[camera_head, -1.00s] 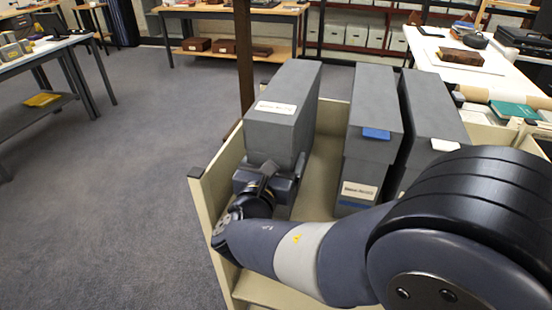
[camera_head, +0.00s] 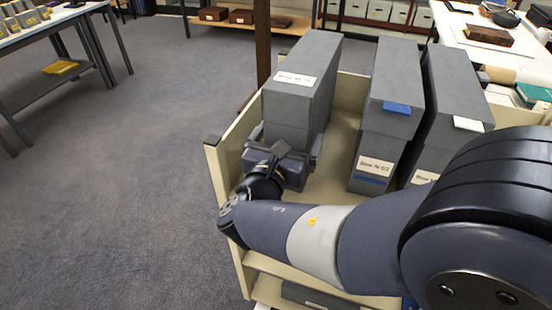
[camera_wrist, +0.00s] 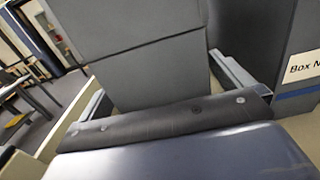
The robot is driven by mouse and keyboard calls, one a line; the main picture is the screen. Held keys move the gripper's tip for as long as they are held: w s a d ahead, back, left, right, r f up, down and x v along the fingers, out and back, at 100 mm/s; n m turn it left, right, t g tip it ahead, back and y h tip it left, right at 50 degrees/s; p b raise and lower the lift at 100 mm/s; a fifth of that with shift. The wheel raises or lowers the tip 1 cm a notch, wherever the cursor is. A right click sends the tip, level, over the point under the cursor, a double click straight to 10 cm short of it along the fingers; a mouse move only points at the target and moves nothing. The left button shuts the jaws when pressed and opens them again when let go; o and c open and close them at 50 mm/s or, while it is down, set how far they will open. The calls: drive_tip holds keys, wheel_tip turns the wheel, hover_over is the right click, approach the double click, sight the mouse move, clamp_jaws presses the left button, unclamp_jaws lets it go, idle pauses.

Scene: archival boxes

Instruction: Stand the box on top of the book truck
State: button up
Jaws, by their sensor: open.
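A tall grey box (camera_head: 301,95) with a white label on its sloped upper front stands upright at the left of the cream book truck (camera_head: 226,160). My gripper (camera_head: 286,152) is at the low front of this box, its jaws open with one finger on either side. In the wrist view the box (camera_wrist: 150,65) rises between the two fingers of my gripper (camera_wrist: 165,85). The box still rests on the truck's top shelf. I cannot tell whether the fingers touch its sides. My gripper body hides the box's lower front.
Two more grey boxes stand to the right on the truck, one with a blue tab (camera_head: 397,108), one with a white tab (camera_head: 468,124). A dark post (camera_head: 263,40) rises behind the truck's left side. Carpet at the left is clear.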

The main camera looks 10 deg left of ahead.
drive_tip(key=s+a, duration=0.1)
drive_tip(key=s, duration=0.8)
drive_tip(key=shift+a, duration=0.15)
drive_tip(key=shift+s, duration=0.15)
